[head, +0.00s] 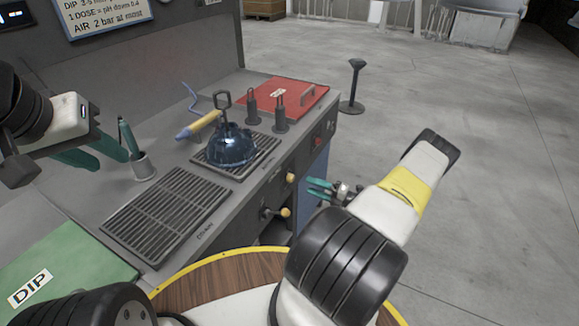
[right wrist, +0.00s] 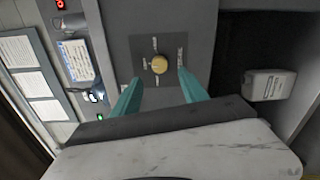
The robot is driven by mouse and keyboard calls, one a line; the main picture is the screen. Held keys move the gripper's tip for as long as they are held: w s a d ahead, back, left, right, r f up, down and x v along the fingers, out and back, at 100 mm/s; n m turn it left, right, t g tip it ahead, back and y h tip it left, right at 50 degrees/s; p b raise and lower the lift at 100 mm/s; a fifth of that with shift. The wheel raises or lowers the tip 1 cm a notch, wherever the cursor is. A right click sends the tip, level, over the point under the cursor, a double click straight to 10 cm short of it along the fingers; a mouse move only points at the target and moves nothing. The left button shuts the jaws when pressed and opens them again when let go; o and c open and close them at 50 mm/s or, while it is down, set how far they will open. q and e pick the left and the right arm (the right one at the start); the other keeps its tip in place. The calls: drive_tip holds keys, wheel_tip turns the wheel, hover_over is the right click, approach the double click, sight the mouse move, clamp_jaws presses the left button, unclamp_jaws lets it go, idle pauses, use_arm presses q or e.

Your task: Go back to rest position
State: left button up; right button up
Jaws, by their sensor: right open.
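My left gripper (head: 112,163) is at the left of the head view, above the grey bench beside a small cup. Its teal fingers look apart, with nothing seen between them. My right gripper (head: 310,188) is in front of the bench's front panel, low and to the right of the drain grates. In the right wrist view the right gripper (right wrist: 157,88) is open and empty. A yellow knob (right wrist: 159,64) on a dark plate shows beyond and between its fingertips; I cannot tell the distance.
The bench also holds a front grate (head: 165,215), a cup (head: 143,167), a red board (head: 285,97) and a green DIP mat (head: 70,262). A black post (head: 353,85) stands on open floor.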

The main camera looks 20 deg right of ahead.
drive_tip(key=shift+s+d, duration=0.2)
idle(0.3)
drive_tip(key=s+a+r+n+g+h, duration=0.1)
drive_tip(key=a+r+n+g, duration=0.6)
drive_tip(key=r+n, duration=0.55)
drive_tip(key=s+a+r+n+g+h, duration=0.15)
drive_tip(key=a+r+n+g, duration=0.35)
drive_tip(key=a+r+n, duration=0.7)
drive_tip(key=s+a+r+n+t+h, duration=0.2)
drive_tip(key=s+r+n+t+h, duration=0.2)
drive_tip(key=s+r+n, duration=1.5)
wheel_tip(320, 180, up, 2)
drive_tip(key=s+h, duration=0.2)
drive_tip(key=h, duration=0.1)
drive_tip(key=shift+s+a+r+n+t, duration=0.2)
drive_tip(key=shift+s+a+n+t, duration=0.1)
drive_tip(key=shift+n+t, duration=0.1)
